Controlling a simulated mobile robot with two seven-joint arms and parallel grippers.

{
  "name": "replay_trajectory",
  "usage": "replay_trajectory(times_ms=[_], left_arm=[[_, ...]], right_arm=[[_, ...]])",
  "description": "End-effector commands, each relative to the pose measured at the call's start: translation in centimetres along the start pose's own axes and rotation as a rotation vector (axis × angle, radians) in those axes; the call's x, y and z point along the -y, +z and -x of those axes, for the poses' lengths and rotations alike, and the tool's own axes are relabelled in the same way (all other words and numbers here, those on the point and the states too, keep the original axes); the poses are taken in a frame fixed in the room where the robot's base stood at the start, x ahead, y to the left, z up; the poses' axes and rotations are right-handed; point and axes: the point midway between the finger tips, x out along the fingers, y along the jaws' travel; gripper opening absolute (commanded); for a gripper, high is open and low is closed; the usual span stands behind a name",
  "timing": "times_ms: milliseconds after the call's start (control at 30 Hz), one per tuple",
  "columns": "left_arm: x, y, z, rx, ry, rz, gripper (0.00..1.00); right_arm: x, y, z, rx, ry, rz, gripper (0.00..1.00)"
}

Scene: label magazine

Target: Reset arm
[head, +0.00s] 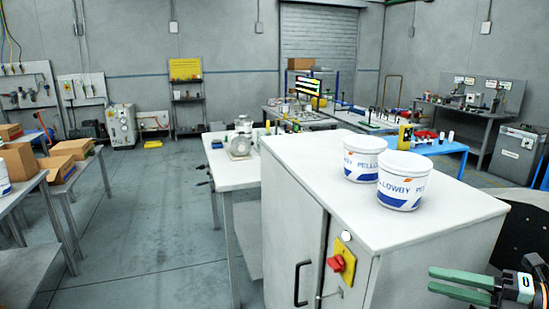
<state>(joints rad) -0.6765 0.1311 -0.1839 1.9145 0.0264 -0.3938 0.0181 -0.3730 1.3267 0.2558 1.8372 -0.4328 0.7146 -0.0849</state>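My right gripper (431,279) shows at the lower right, pointing left, with two green fingers. A gap shows between the fingers, with nothing in it. It is in front of the white cabinet (290,165) and not holding anything. My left gripper is not in view. Two white tubs with blue and orange print stand upright on the cabinet top: a nearer tub (402,182) and a farther tub (362,160), close together. The nearer tub partly hides the farther one.
The cabinet front has a red and yellow switch (341,262) and a black handle (301,283). A white workbench (222,172) stands behind the cabinet. Cardboard boxes (70,149) sit on tables at the left. The grey floor (150,230) between is clear.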

Motion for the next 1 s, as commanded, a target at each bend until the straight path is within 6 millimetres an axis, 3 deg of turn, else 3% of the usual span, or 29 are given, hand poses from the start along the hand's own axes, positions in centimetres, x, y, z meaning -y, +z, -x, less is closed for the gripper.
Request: replay_trajectory(times_ms=[33, 167, 267, 367, 467, 600, 800, 900, 1000], left_arm=[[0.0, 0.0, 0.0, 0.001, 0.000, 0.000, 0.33], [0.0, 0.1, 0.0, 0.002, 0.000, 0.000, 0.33], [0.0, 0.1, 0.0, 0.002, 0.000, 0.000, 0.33], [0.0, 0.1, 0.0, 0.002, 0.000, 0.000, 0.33], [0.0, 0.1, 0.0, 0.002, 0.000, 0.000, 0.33], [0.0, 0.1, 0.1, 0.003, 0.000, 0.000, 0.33], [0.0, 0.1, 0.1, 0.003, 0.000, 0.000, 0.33], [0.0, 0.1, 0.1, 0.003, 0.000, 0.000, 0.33], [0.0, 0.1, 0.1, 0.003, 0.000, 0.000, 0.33]], right_arm=[[2.3, -0.1, -0.1, 0.078, 0.045, -0.122, 0.34], [8.3, -0.6, -0.1, 0.278, 0.118, -0.418, 0.34], [13.2, -2.1, -0.2, 0.425, 0.151, -0.654, 0.34], [18.3, -4.8, -0.5, 0.565, 0.164, -0.899, 0.34], [23.1, -8.8, -1.3, 0.692, 0.156, -1.151, 0.34], [28.4, -16.1, -3.1, 0.841, 0.113, -1.496, 0.34], [31.4, -25.2, -6.3, 0.952, 0.029, -1.864, 0.34], [31.6, -27.3, -7.1, 0.971, 0.004, -1.943, 0.34], [31.6, -27.3, -7.1, 0.971, 0.004, -1.943, 0.34]])
